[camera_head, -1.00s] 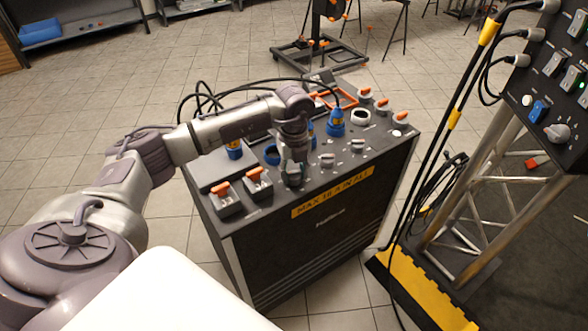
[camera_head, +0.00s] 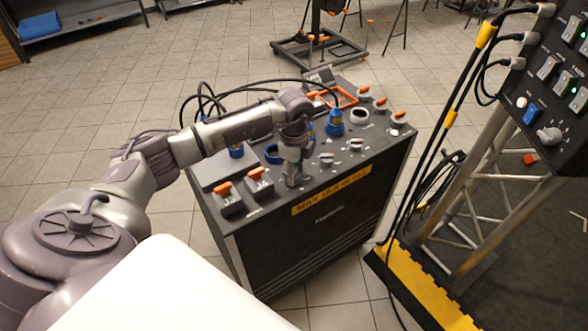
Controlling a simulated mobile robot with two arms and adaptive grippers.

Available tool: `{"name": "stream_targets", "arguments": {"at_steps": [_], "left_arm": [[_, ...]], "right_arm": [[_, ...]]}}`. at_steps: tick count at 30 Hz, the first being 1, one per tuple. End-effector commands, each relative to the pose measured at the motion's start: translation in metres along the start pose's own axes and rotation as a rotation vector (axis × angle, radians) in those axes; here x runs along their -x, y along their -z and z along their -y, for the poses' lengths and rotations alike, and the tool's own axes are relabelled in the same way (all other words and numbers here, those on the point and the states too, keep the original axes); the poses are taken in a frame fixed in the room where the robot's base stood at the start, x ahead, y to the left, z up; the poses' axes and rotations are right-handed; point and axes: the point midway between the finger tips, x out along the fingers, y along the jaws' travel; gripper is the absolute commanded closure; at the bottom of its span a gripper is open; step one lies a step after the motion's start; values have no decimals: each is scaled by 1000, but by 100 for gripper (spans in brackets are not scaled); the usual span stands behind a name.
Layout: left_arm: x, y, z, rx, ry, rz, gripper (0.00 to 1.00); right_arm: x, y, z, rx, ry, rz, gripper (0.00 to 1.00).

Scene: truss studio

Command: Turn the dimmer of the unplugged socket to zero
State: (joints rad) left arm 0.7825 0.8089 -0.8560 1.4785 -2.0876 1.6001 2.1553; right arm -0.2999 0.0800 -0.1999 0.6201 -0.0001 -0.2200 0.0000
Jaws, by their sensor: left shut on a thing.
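The dark power cabinet (camera_head: 330,219) stands in the middle with a sloped control top. My left gripper (camera_head: 293,179) points down at the front row of dimmers and is shut on the leftmost dimmer knob, which its fingers mostly hide. Two more grey dimmer knobs, a middle one (camera_head: 327,159) and a right one (camera_head: 356,144), stand to the right of it. A blue socket ring (camera_head: 272,154) behind my gripper looks empty. Blue plugs with black cables sit at the left (camera_head: 236,151) and at the back (camera_head: 335,123). My right gripper is not in view.
Orange-topped switches sit at the cabinet's left front (camera_head: 228,198) and right back (camera_head: 381,104). A second panel (camera_head: 551,90) on a truss stands at the right, with black cables (camera_head: 440,150) hanging between. Tiled floor is clear at the left.

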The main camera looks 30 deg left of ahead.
Motion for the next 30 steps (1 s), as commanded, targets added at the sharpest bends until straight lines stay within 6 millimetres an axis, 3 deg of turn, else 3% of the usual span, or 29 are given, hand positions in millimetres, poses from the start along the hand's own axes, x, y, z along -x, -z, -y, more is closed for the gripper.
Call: {"name": "stream_targets", "arguments": {"at_steps": [17, 18, 21, 22, 30], "left_arm": [[2, -1, 2, 35, 5, 1, 95], [2, -1, 2, 35, 5, 0, 56], [1, -1, 1, 34, 4, 0, 39], [1, -1, 1, 34, 4, 0, 35], [1, 0, 0, 32, 1, 0, 35]], "right_arm": [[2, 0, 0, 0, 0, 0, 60], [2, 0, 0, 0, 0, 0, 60], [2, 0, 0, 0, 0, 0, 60], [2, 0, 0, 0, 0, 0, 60], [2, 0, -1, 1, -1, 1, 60]]}}
